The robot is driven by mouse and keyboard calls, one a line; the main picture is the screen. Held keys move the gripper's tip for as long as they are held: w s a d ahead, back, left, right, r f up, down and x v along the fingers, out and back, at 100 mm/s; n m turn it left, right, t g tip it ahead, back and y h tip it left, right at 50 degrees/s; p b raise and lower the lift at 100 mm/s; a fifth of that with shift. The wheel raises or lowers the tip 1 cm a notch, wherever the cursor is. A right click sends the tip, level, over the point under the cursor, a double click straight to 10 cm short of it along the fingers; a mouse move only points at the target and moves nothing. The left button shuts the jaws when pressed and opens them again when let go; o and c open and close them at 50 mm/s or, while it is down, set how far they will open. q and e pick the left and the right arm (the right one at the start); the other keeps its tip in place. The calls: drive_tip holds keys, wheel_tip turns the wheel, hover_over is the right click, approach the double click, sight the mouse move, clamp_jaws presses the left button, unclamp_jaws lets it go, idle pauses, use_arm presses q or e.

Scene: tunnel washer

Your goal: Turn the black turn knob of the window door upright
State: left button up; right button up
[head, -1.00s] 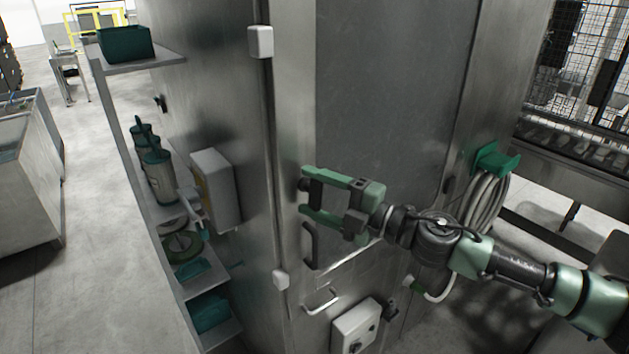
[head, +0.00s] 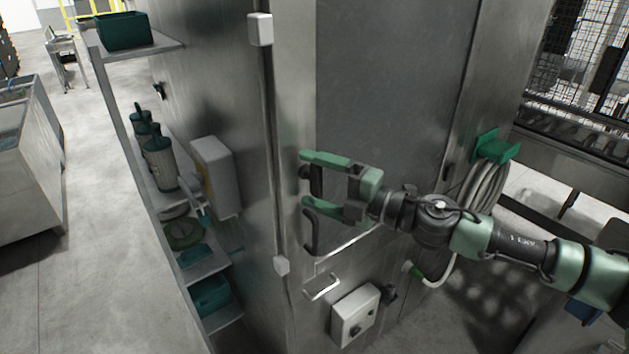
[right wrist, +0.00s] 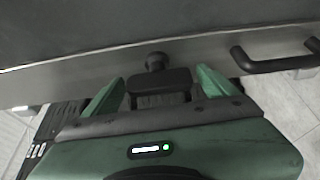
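The black turn knob (head: 316,182) sits near the left edge of the steel window door (head: 385,90). In the right wrist view the knob (right wrist: 160,80) shows as a wide dark bar with a small round black part behind it. Its bar runs roughly parallel to the black door handle (head: 309,230) below, so it looks about upright. My right gripper (head: 305,178) is open, one finger above the knob and one below. The right wrist view shows a gap on both sides of the bar. My left gripper is not in view.
The black handle is close below the lower finger. A grey switch box (head: 355,314) and a light pull handle (head: 321,288) sit lower. A green hose holder (head: 497,147) with coiled hose hangs at right. Shelves (head: 200,268) and a grey box (head: 215,176) stand left.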

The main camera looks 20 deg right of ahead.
sight(322, 187)
drive_tip(key=shift+s+d+f+b, duration=0.1)
drive_tip(key=shift+s+d+b, duration=0.1)
drive_tip(key=shift+b, duration=0.1)
drive_tip(key=b+v, duration=0.6)
drive_tip(key=shift+d+f, duration=0.15)
drive_tip(key=shift+f, duration=0.1)
drive_tip(key=shift+s+d+r+b, duration=0.25)
drive_tip(key=shift+s+r+b, duration=0.1)
drive_tip(key=shift+s+b, duration=0.1)
